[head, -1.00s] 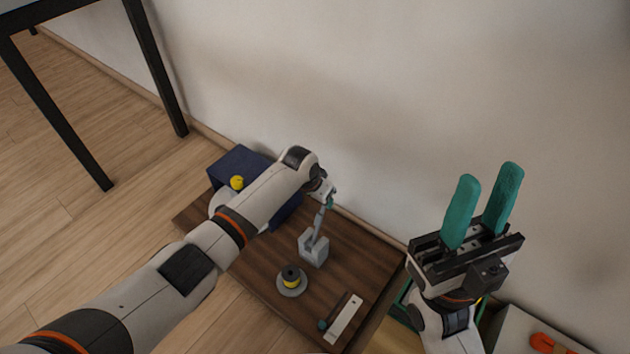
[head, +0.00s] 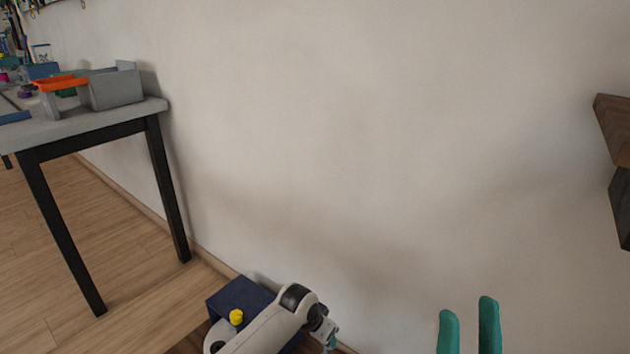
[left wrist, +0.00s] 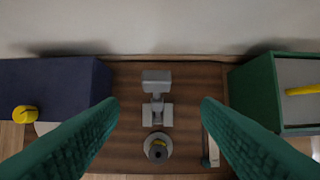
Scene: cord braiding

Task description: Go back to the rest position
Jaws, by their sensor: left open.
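My left gripper (left wrist: 160,104) is open in the left wrist view, with its two teal fingers wide apart and nothing between them. It is above a dark wooden tabletop (left wrist: 125,140) and points down at it. In the head view my left arm reaches in at the bottom, with its hand cut off by the lower edge. My right gripper (head: 468,307) shows only as two upright teal fingers at the bottom right, apart and with nothing between them. The rest of my right arm is out of frame.
A grey stand (left wrist: 157,115) and a spool on a round base (left wrist: 157,147) are below the left gripper. A blue box (left wrist: 85,82) stands left and a green-sided box (left wrist: 253,95) right. A grey table (head: 90,130) stands far left. A pale wall (head: 380,150) lies ahead.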

